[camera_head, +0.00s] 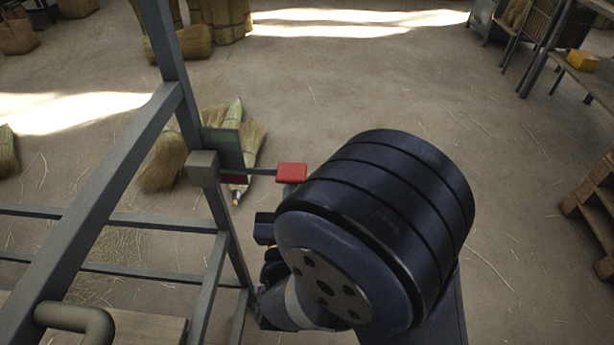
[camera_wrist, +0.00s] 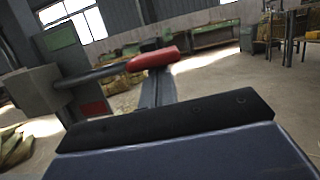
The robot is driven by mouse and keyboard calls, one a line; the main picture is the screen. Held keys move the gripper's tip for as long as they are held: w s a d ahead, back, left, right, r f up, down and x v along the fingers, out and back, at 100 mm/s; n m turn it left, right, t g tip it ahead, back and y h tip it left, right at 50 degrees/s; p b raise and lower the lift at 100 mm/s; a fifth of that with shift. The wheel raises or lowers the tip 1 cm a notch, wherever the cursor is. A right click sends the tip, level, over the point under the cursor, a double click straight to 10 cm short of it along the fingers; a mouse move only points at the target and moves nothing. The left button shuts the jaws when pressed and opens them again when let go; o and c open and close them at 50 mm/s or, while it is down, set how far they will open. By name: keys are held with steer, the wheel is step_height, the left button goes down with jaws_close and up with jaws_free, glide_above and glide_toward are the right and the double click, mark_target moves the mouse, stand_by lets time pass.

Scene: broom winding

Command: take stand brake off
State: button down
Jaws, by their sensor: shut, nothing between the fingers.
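The brake lever is a thin dark bar with a red grip (camera_head: 292,173), sticking out to the right from a grey block (camera_head: 203,168) on the metal stand (camera_head: 180,75). Behind the bar are a green plate (camera_head: 224,143) and a red plate below it. In the wrist view the red grip (camera_wrist: 153,59) lies across the far end of my gripper (camera_wrist: 157,88) and hides its tip. The gripper is shut and empty, right at the grip; I cannot tell whether they touch. In the head view my dark arm hides most of the gripper.
Stand rails (camera_head: 110,217) fill the left side. Straw bundles (camera_head: 165,160) lie on the floor behind the lever. A wooden pallet (camera_head: 597,205) is at the right edge and a table (camera_head: 590,75) at the upper right. The floor between is open.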

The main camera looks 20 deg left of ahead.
mark_target(292, 180)
step_height(292, 180, up, 3)
steer(key=shift+d+n+y+p, duration=0.1)
steer(key=shift+n+y+p, duration=0.3)
steer(key=shift+n+p, duration=0.8)
steer(key=shift+s+r+n+g+y+p, duration=0.1)
steer(key=shift+r+n+g+y+p, duration=0.2)
steer(key=shift+r+n+p, duration=0.75)
steer(key=shift+a+r+p, duration=0.35)
steer(key=shift+r+p, duration=0.05)
steer(key=shift+p, duration=0.3)
steer(key=shift+r, duration=0.15)
